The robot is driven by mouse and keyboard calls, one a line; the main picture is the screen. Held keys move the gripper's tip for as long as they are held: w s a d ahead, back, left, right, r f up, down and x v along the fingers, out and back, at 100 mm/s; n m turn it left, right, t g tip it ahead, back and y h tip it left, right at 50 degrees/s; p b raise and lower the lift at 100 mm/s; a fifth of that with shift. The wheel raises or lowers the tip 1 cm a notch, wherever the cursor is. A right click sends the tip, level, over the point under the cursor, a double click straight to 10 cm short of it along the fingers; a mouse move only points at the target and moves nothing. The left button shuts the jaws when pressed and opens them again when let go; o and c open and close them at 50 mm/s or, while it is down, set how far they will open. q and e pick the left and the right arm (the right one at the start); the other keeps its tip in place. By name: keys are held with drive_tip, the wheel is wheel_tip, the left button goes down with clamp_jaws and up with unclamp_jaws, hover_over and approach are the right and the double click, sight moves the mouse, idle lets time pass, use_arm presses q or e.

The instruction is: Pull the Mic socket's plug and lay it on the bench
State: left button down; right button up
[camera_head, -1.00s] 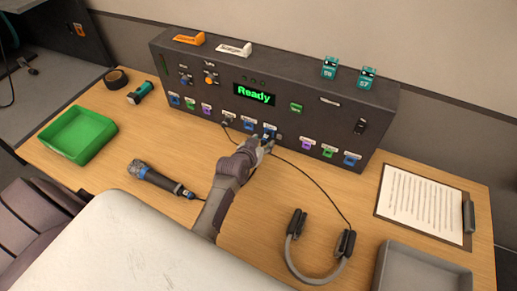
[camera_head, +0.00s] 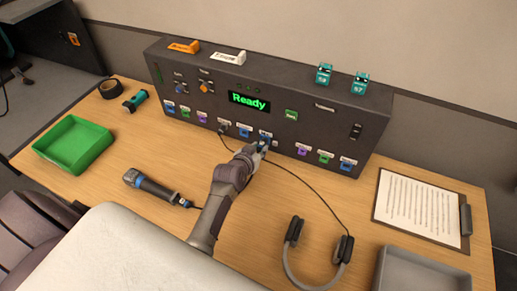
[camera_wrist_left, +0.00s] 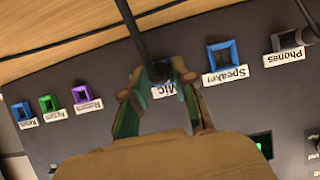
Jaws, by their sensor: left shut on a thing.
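The dark console (camera_head: 330,130) stands at the back of the bench, its display reading "Ready". Its Mic socket row shows in the wrist view with the MIC label (camera_wrist_left: 170,91). A dark plug (camera_wrist_left: 182,69) with a dark cable (camera_wrist_left: 132,22) is at that socket, between my left fingers. My left gripper (camera_head: 262,147) is shut on this plug, close against the console face; in the left wrist view its fingers (camera_wrist_left: 160,98) are on either side of it. I cannot tell how deep the plug sits. My right gripper is not in view.
A microphone (camera_head: 150,188) lies on the bench left of my arm, headphones (camera_head: 340,255) to the right with a cable. A green tray (camera_head: 73,143), a clipboard (camera_head: 420,205) and a grey tray (camera_head: 425,272) stand farther out. The wooden bench (camera_head: 130,145) has bare areas.

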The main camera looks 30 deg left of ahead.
use_arm(q)
drive_tip(key=shift+s, duration=0.1)
drive_tip(key=shift+s+p, duration=0.7)
drive_tip(key=shift+s, duration=0.35)
drive_tip(key=shift+s+d+p, duration=0.1)
drive_tip(key=shift+s+p, duration=0.55)
drive_tip(key=shift+s, duration=0.6)
